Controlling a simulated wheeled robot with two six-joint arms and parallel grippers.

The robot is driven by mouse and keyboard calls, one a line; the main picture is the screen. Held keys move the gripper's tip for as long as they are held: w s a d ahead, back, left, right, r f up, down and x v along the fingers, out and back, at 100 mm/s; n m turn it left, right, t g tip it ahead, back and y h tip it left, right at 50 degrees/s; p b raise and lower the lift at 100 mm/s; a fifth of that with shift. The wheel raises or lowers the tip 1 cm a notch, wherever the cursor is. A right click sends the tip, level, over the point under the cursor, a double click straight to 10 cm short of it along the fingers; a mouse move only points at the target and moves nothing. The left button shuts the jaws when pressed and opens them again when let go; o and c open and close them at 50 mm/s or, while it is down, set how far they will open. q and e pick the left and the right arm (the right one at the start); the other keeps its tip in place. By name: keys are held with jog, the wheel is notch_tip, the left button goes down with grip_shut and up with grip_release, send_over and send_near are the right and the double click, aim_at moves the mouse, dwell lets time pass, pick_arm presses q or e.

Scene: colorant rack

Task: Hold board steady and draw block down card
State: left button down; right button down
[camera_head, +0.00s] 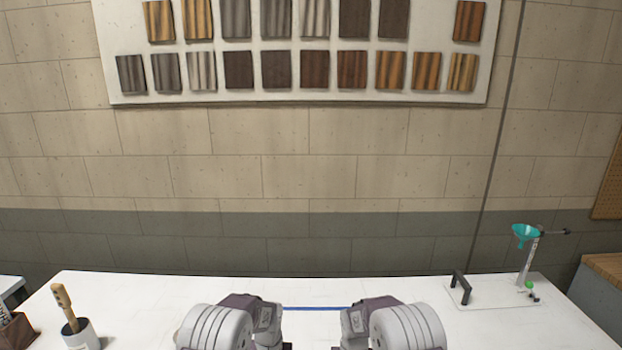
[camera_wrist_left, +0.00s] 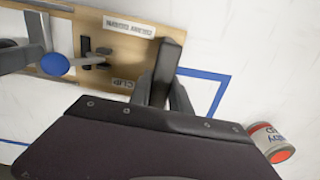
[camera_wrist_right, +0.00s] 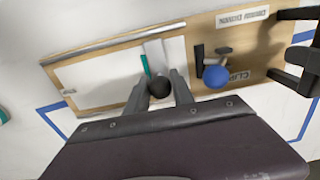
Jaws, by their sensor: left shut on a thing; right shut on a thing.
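The wooden board (camera_wrist_right: 200,38) lies on the white table and also shows in the left wrist view (camera_wrist_left: 88,28). A white card (camera_wrist_right: 100,82) lies on the board. A pale block (camera_wrist_right: 153,50) with a teal strip beside it lies across the card towards its clip end. My right gripper (camera_wrist_right: 159,88) is shut on the black knob (camera_wrist_right: 160,87) at the block. The head view shows only my wrists, with the board hidden.
Blue tape lines (camera_wrist_left: 218,92) mark the table around the board. A red-labelled can (camera_wrist_left: 270,143) stands near my left gripper. A cup with a brush (camera_head: 80,335) stands at the left.

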pick_arm(q)
jog(key=shift+s+f, duration=0.1)
pick_arm(e)
jog(key=shift+s+d, duration=0.1)
jog(key=shift+d, duration=0.95)
jog(key=shift+d, duration=1.15)
jog(key=shift+s+d, duration=0.1)
jog(key=shift+d, duration=0.85)
jog(key=shift+d, duration=1)
